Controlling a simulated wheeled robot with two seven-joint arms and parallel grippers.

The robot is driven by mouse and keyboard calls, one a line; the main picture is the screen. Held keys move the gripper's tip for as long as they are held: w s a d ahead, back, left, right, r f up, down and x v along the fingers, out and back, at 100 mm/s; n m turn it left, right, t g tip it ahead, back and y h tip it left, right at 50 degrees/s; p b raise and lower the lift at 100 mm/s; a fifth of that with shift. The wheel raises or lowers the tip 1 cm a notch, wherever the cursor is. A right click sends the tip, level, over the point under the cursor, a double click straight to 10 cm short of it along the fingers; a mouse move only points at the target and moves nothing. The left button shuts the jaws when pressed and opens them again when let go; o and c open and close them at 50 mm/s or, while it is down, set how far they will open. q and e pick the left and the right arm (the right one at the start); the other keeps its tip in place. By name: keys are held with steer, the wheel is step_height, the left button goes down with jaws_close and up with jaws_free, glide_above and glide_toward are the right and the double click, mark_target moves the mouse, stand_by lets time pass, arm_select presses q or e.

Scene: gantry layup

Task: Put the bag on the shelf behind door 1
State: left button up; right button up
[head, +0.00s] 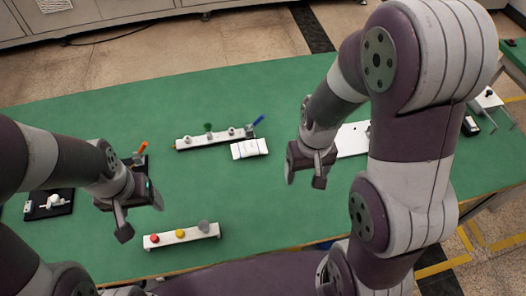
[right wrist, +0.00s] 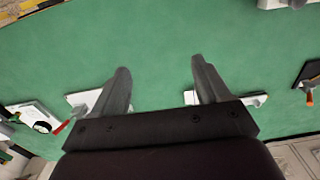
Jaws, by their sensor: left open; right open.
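A small white item (head: 249,148), possibly the bag, lies on the green table, just below the right end of a white valve strip; I cannot tell for sure what it is. My right gripper (head: 305,180) is open and empty above the table, to the right of and nearer than that item. Its two spread fingers (right wrist: 160,68) show in the right wrist view with only green table between them. My left gripper (head: 140,212) is open and empty, above the left part of the table. No numbered door or shelf can be made out.
The valve strip (head: 215,138) has a blue handle. A button strip (head: 182,238) with red and yellow buttons lies near the front edge. A black plate (head: 48,205) lies left, a white panel (head: 352,140) partly behind my right arm. The table's middle (head: 250,195) is clear.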

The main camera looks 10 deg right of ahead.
steer(key=w+a+f+m+g+y, duration=0.1)
steer(key=w+f+m, duration=0.4)
steer(key=w, duration=0.4)
steer(key=w+a+f+m+y, duration=0.1)
steer(key=w+f+m, duration=0.4)
steer(key=w, duration=0.4)
steer(key=m+y, duration=0.2)
steer(key=m, duration=0.6)
glide_toward(252, 144)
steer(key=shift+t, duration=0.4)
steer(key=p+x, duration=0.1)
steer(key=x, duration=0.4)
steer(key=shift+s+a, duration=0.15)
steer(key=x, duration=0.1)
steer(key=p+x, duration=0.1)
steer(key=x, duration=0.1)
steer(key=p+x, duration=0.1)
steer(key=x, duration=0.1)
steer(key=shift+s, duration=0.35)
steer(key=shift+w+f, duration=0.1)
steer(key=shift+f, duration=0.25)
arm_select(q)
step_height(252, 144, up, 3)
steer(key=shift+w+r, duration=0.1)
steer(key=shift+w, duration=0.05)
arm_select(e)
steer(key=c, duration=0.9)
